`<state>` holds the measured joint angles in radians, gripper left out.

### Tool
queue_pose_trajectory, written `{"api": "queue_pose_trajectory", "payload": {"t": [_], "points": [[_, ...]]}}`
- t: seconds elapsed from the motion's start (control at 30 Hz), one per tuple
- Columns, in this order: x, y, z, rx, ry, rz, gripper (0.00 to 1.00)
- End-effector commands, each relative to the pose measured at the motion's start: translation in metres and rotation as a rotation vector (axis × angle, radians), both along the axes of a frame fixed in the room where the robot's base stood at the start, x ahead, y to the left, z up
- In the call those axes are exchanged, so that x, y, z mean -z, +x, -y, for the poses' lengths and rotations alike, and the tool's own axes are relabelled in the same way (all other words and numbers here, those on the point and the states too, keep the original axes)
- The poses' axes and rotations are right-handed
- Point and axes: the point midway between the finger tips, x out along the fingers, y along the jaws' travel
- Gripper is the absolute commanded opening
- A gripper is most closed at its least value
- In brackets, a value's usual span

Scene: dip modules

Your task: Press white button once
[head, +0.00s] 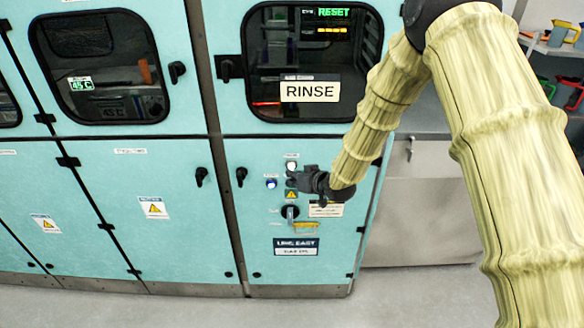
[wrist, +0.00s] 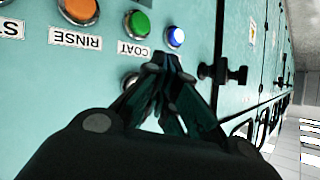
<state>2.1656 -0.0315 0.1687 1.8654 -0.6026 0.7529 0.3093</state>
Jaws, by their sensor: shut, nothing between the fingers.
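The white button (head: 291,165) shows as a small bright round light on the teal control panel (head: 258,215) below the RINSE window in the head view. My gripper (head: 291,181) is just below it in that picture, at the panel. In the wrist view my gripper (wrist: 165,63) has its fingertips together and empty, close to the panel face. A round button with a metal rim (wrist: 129,80) is partly hidden behind the fingers there; I cannot tell its colour. Whether the fingertips touch anything is unclear.
A blue-lit button (wrist: 176,37) sits near my fingertips, also in the head view (head: 271,184). A green button (wrist: 138,24) and an orange button (wrist: 80,10) are farther left. Black door handles (wrist: 222,73) stick out on the right. A selector switch (head: 290,212) is below my gripper.

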Motion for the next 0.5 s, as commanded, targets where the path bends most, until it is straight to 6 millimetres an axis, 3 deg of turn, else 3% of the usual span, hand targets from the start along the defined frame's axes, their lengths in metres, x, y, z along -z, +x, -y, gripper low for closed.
{"api": "queue_pose_trajectory", "payload": {"t": [0.5], "points": [[0.0,-0.039,0.0,0.001,0.001,-0.002,0.0]]}}
